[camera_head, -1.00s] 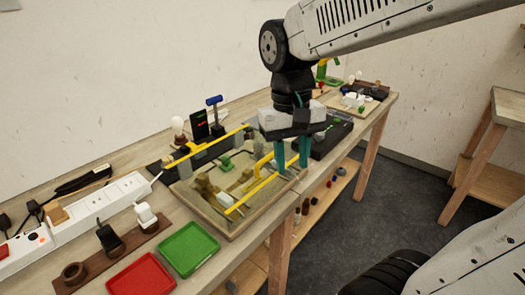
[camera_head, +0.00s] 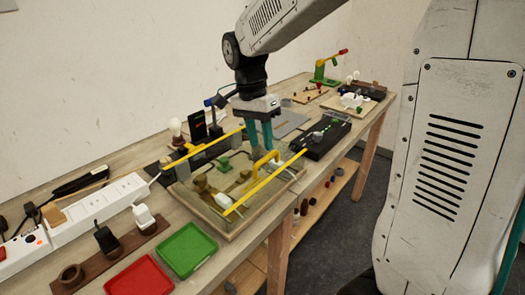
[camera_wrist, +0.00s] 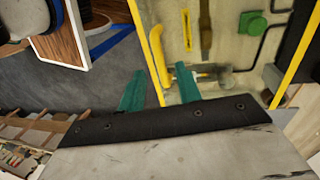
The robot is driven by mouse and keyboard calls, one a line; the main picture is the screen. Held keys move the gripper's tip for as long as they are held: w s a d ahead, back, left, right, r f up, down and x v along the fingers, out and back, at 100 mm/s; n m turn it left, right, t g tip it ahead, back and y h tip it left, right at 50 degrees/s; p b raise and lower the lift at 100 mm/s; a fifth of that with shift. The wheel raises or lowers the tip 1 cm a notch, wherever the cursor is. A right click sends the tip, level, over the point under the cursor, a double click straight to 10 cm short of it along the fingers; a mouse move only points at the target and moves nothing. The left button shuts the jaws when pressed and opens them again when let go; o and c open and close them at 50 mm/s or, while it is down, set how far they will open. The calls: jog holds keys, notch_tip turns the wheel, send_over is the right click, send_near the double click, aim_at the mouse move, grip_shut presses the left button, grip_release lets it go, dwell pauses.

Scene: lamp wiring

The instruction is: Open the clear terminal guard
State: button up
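The clear terminal guard shows as a see-through cover with yellow edge bars (camera_head: 266,182) over a shallow wooden-rimmed board. A yellow handle (camera_head: 257,166) stands up on it. My gripper (camera_head: 260,147) points down just above and behind the handle in the head view. Its two teal fingers are apart. In the wrist view my gripper (camera_wrist: 160,76) is open, and the yellow handle (camera_wrist: 157,50) lines up with the gap between the fingertips. No contact is clear, and I cannot tell the height between them. The guard appears closed over the board.
A red tray (camera_head: 139,277) and a green tray (camera_head: 188,249) lie at the near side. A white power strip (camera_head: 97,210) runs along the left. A black box (camera_head: 320,138) sits right of the board. A lamp bulb (camera_head: 175,126) stands behind it.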

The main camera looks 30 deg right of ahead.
jog(key=shift+s+d+f, duration=0.1)
jog(key=shift+s+f, duration=0.1)
jog(key=shift+f, duration=0.75)
jog(key=shift+s+d+f, duration=0.1)
jog(key=shift+s+f, duration=0.05)
jog(key=shift+f, duration=0.75)
grip_shut()
jog(key=shift+r, duration=0.1)
